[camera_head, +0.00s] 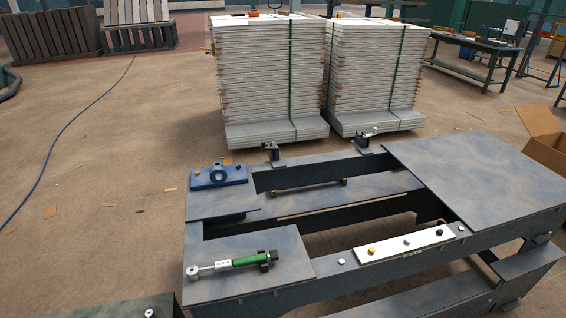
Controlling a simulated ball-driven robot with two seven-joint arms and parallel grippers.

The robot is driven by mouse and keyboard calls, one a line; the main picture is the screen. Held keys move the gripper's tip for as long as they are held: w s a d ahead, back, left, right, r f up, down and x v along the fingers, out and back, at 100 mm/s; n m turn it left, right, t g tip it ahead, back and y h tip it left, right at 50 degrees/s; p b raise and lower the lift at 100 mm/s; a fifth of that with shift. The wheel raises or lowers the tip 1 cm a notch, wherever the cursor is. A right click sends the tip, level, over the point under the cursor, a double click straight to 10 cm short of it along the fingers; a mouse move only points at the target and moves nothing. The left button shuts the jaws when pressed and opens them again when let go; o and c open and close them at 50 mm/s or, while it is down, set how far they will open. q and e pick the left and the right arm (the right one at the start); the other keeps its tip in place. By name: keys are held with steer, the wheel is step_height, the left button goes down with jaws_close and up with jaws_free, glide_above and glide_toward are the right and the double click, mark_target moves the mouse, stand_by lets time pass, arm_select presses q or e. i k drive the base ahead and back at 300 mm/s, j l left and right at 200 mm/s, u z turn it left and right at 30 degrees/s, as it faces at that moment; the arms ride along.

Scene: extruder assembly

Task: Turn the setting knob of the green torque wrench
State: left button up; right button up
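The green torque wrench (240,262) lies on the front left plate of the grey metal bench. Its silver head points left. Its green handle points right and ends in a black part (266,257), which may be the setting knob; it is too small to tell any marking on it. Nothing touches the wrench. Neither of my grippers shows in the head view.
The grey bench (470,185) has open gaps between its plates. A white strip with knobs (405,244) is on the front rail. Stacked white panels (268,75) stand behind. A cardboard box (545,135) is at right.

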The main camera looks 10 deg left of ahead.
mark_target(274, 256)
steer(key=k+l+u, duration=0.25)
steer(key=l+u, duration=0.25)
steer(key=l, duration=0.2)
steer(key=k+l+u, duration=0.25)
steer(key=l+u, duration=0.3)
steer(key=l, duration=0.25)
steer(key=l+u, duration=0.3)
steer(key=l, duration=0.2)
